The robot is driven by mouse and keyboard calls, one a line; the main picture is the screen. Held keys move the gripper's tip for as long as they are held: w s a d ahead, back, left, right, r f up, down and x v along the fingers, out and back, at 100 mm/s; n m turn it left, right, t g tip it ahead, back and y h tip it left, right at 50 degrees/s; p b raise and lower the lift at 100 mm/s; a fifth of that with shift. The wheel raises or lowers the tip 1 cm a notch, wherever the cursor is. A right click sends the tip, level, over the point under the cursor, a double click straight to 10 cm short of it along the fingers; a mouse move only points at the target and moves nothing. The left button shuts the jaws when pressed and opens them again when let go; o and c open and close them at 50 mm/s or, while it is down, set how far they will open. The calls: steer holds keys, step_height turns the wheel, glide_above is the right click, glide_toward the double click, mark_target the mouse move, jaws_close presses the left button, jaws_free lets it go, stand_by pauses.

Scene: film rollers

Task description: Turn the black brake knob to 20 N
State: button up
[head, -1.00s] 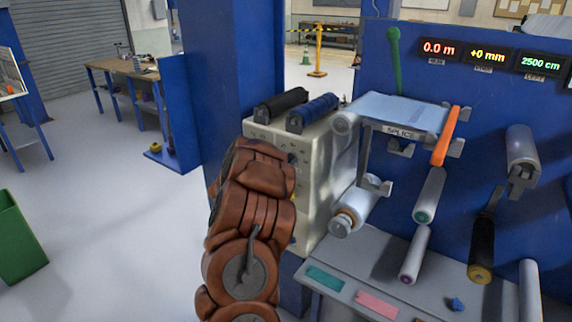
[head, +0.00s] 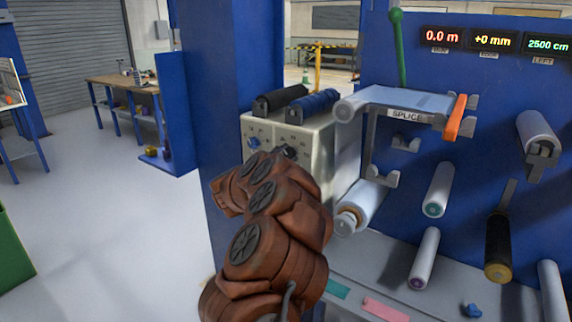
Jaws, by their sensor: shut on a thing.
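The cream control box (head: 318,150) stands against the blue frame, with small scale marks on its front. A blue knob (head: 253,143) shows on the left of that front. The black brake knob (head: 289,152) is on the right of the front, mostly covered by my arm. My gripper (head: 281,154) is at this knob, shut on it; its fingers are small, dark and largely hidden behind my brown arm links. The knob's pointer and the 20 N mark cannot be read from here.
A black roller (head: 281,98) and a blue roller (head: 314,106) lie on top of the box. Right of it are the splice table (head: 405,98), a film roll (head: 362,205) and several rollers on the blue panel. A grey shelf (head: 400,270) is below.

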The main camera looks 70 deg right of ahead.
steer(key=shift+m, duration=0.4)
steer(key=o, duration=1.1)
steer(key=shift+o, duration=0.2)
steer(key=shift+a, duration=0.1)
steer(key=v, duration=1.2)
